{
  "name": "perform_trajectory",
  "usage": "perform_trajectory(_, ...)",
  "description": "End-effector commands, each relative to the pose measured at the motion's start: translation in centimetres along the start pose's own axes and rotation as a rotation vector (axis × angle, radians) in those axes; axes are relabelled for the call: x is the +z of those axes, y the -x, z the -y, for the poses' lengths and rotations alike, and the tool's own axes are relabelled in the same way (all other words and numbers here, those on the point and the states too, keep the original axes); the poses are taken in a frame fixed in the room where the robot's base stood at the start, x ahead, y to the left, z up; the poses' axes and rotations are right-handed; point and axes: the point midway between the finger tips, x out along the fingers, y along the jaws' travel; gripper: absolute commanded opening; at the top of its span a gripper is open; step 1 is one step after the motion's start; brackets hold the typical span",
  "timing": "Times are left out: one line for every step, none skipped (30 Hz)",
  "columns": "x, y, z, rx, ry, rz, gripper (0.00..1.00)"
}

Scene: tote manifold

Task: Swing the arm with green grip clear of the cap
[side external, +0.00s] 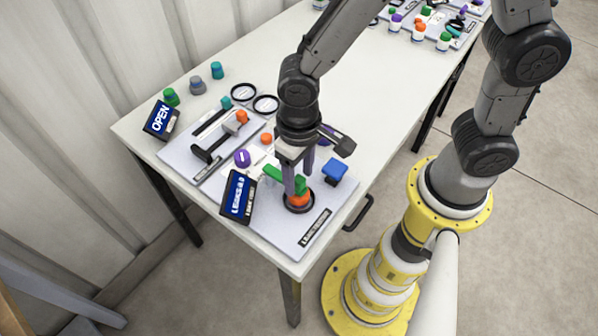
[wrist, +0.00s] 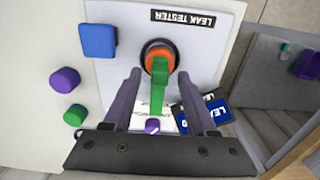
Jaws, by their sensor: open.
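The orange cap (side external: 299,199) sits in a black ring on the grey leak tester board (side external: 285,236). The arm with green grip (side external: 272,173) reaches over the cap; in the wrist view the green bar (wrist: 158,92) runs from above the orange cap (wrist: 158,56) toward my gripper's palm. In the side view the fingers partly hide the arm.
A blue block (side external: 335,171) stands right of the cap on the board. A tilted blue sign (side external: 238,196) stands close on the left. A second board (side external: 180,150) with a black-handled fixture lies further left. Purple (wrist: 65,80) and green (wrist: 75,115) knobs stand near. The table's far middle is clear.

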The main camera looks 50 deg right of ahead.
Motion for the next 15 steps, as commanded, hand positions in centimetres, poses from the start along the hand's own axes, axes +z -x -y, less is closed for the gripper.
perform_trajectory(0.01, -0.03, -0.01, 0.000, 0.000, 0.000, 0.57)
perform_trajectory(0.01, -0.03, -0.01, 0.000, 0.000, 0.000, 0.57)
perform_trajectory(0.01, -0.02, -0.01, 0.000, 0.000, 0.000, 0.57)
perform_trajectory(0.02, -0.02, -0.01, 0.000, 0.000, 0.001, 0.57)
perform_trajectory(0.02, -0.02, -0.01, 0.000, 0.000, 0.001, 0.57)
perform_trajectory(0.02, -0.01, -0.01, 0.000, 0.000, 0.001, 0.54)
perform_trajectory(0.02, -0.01, -0.01, 0.000, 0.000, 0.001, 0.48)
perform_trajectory(0.02, -0.01, -0.01, 0.000, 0.000, 0.001, 0.43)
perform_trajectory(0.02, 0.00, -0.01, 0.000, 0.000, 0.001, 0.36)
perform_trajectory(0.02, 0.00, -0.01, 0.001, 0.000, 0.001, 0.30)
perform_trajectory(0.02, 0.00, -0.01, 0.001, 0.000, 0.001, 0.25)
perform_trajectory(0.02, 0.00, -0.01, 0.001, 0.000, 0.001, 0.18)
perform_trajectory(0.02, 0.01, -0.01, 0.001, 0.000, 0.001, 0.12)
perform_trajectory(0.02, 0.01, -0.01, 0.001, 0.000, 0.001, 0.07)
perform_trajectory(0.02, 0.01, -0.01, 0.000, 0.000, 0.001, 0.00)
